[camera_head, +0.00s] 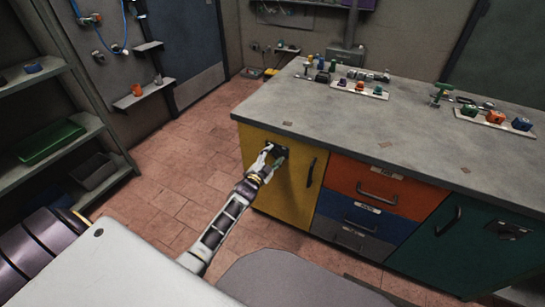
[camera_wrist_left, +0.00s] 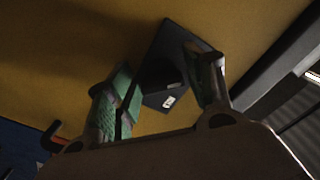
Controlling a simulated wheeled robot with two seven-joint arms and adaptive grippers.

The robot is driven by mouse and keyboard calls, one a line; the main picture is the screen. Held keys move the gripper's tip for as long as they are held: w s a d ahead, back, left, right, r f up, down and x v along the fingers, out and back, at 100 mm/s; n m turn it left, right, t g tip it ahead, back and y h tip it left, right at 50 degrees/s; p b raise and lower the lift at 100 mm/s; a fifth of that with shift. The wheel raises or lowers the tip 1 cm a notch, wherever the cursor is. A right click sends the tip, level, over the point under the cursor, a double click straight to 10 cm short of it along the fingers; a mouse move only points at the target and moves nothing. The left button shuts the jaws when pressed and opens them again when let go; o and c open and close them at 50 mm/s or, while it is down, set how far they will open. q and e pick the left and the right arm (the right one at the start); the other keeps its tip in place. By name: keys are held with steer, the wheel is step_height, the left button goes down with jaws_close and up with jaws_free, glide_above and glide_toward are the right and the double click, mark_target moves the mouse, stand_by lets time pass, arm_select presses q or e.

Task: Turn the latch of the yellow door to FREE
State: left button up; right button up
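The yellow door (camera_head: 288,190) is at the left end of the counter's front and looks closed. Its latch, a dark plate (camera_head: 279,152) near the top of the door, is partly hidden by my left gripper (camera_head: 266,160). In the left wrist view my left gripper (camera_wrist_left: 165,66) has its two fingers apart, on either side of the latch's dark knob (camera_wrist_left: 158,98). The knob has a small white mark. A gap seems to show between the knob and the fingers; contact cannot be made out. The latch's setting cannot be read. My right gripper is out of view.
A dark vertical handle (camera_head: 310,172) is on the yellow door, right of the latch. Orange, blue and grey drawers (camera_head: 375,190) and a green door (camera_head: 460,245) follow to the right. The grey counter (camera_head: 330,125) juts above. Open tiled floor (camera_head: 190,165) lies left.

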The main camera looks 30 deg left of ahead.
arm_select(q)
steer(key=shift+o, duration=0.4)
steer(key=shift+s, duration=0.1)
steer(key=s, duration=1.1)
steer(key=shift+s, duration=0.4)
stand_by(1.1)
